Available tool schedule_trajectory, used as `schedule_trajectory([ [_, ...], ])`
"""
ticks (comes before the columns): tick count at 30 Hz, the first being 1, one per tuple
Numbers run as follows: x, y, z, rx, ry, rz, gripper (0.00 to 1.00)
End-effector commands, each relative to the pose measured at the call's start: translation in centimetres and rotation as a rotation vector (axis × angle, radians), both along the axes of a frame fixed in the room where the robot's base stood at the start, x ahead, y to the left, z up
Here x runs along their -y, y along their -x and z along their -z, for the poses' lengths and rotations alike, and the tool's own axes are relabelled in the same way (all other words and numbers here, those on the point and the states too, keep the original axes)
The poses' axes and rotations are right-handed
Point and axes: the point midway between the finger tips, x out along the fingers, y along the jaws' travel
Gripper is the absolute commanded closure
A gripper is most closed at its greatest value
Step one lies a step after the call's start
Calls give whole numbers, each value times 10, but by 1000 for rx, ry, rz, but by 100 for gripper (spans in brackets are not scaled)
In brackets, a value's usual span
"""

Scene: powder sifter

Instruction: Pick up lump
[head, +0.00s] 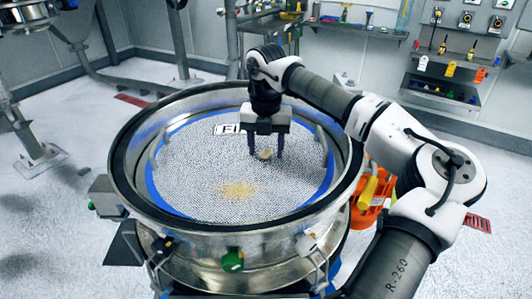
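A small tan lump (264,154) lies on the speckled mesh of the round steel sifter (120,160), right of the mesh's middle. My gripper (265,153) points down over it, its two dark fingers on either side of the lump. The fingers are apart, with a gap seeming to show between each finger and the lump, so the gripper looks open. The fingertips are close to the mesh; whether they touch it is too small to tell.
A patch of yellowish powder (237,190) lies on the mesh in front of the lump. A label (228,129) shows left of my gripper. The sifter's raised rim surrounds the mesh. An orange item (372,212) is right of the sifter. Shelves with tools (445,85) are at the back wall.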

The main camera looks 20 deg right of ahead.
Motion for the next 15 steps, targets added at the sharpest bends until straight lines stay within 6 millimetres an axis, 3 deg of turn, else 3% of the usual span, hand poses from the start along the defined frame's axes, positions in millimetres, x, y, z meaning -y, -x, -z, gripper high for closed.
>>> schedule_trajectory([
  [2, 0, 0, 0, 0, 0, 0, 59],
  [10, 0, 0, -1, 0, 0, 0, 94],
  [15, 0, 0, -1, 0, 0, 0, 95],
])
